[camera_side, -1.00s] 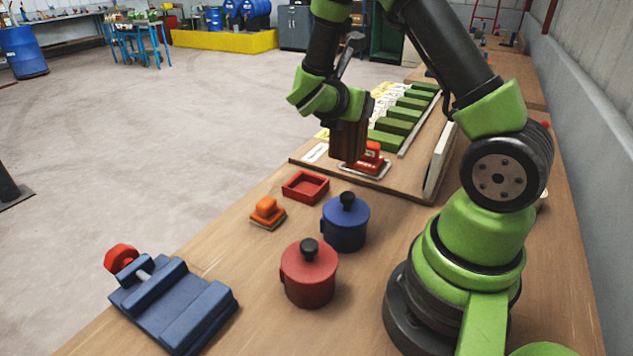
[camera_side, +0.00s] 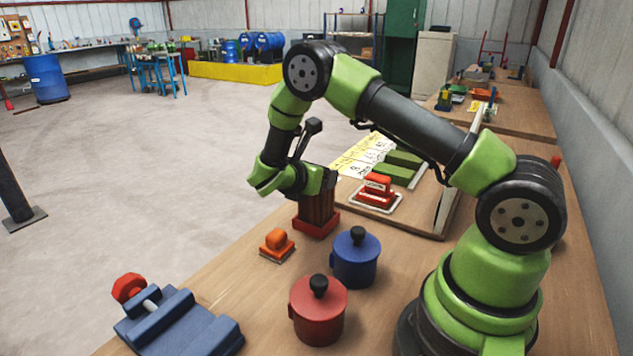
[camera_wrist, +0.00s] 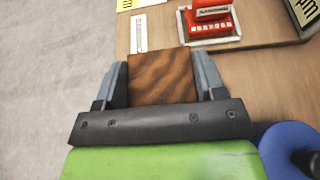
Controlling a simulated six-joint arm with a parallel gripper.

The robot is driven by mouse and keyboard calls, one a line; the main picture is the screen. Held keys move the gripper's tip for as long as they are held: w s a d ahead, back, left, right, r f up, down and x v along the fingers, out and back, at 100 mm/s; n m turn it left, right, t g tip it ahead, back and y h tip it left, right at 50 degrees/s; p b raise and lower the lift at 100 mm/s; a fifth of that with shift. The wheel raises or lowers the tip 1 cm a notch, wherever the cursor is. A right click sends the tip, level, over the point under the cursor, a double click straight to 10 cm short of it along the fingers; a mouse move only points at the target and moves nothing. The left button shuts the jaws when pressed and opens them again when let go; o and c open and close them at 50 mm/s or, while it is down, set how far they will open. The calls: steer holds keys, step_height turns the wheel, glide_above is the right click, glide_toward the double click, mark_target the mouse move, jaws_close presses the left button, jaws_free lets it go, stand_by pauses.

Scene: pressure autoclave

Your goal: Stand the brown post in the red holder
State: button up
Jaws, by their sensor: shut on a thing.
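The brown post (camera_side: 315,207) is upright between the jaws of my gripper (camera_side: 318,184), which is shut on it. In the wrist view, the fingers of my gripper (camera_wrist: 160,82) press the left and right sides of the post (camera_wrist: 160,75), and its wood-grained top shows. The red holder (camera_side: 317,229) is on the wooden table, and the post's lower end is at it. I cannot tell whether the post rests on the holder's floor or is still slightly raised. The inside of the holder is hidden by the post.
An orange-handled block (camera_side: 277,245), a blue pot (camera_side: 355,258) and a red pot (camera_side: 318,310) stand close by. A blue vise (camera_side: 180,325) is at the front left. A board with a red stamp-like piece (camera_side: 377,190) and green blocks (camera_side: 393,174) lies behind.

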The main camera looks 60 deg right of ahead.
steer(key=shift+f, duration=0.7)
steer(key=shift+f, duration=0.15)
steer(key=o, duration=1.4)
